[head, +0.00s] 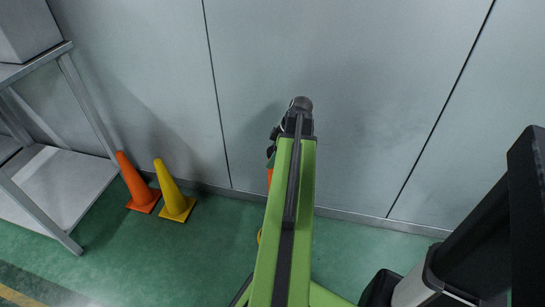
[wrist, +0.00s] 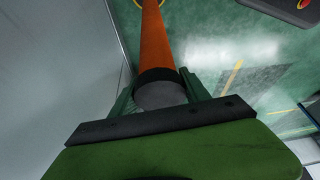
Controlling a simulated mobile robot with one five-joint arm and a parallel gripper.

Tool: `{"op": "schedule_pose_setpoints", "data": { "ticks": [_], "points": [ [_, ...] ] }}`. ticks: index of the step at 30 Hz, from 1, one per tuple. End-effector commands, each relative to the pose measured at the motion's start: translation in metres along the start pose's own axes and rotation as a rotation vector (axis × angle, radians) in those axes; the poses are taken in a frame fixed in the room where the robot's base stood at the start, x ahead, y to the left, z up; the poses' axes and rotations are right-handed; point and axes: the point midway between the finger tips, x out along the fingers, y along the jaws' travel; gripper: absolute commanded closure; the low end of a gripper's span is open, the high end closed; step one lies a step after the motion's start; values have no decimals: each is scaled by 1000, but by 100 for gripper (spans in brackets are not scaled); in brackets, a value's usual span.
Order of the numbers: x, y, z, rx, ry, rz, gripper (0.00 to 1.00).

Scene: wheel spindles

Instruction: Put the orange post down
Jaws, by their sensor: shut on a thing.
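The orange post (wrist: 154,40) is a long orange cylinder with a black band and a grey end cap. In the wrist view it runs away from my gripper (wrist: 160,98) toward the top edge. My gripper's green fingers are shut on it around the capped end. In the head view only a small sliver of orange (head: 270,176) shows beside my green arm, which hides most of the post and the gripper. Something yellow and ring-like (wrist: 136,2) shows at the post's far end; whether they touch cannot be told.
An orange cone (head: 138,186) and a yellow cone (head: 174,194) stand on the green floor by the grey wall (head: 350,90). A metal shelf rack (head: 85,95) stands at the left.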

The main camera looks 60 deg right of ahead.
Motion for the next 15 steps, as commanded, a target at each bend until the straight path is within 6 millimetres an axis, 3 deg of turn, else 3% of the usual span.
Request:
{"op": "schedule_pose_setpoints", "data": {
  "ticks": [2, 3, 8, 15],
  "points": [
    [2, 0, 0, 0, 2, 0, 100],
    [3, 0, 1, 0, 0, 0, 45],
    [2, 0, 1, 0, 0, 0, 24],
    [2, 0, 1, 0, 0, 0, 24]
  ]
}}
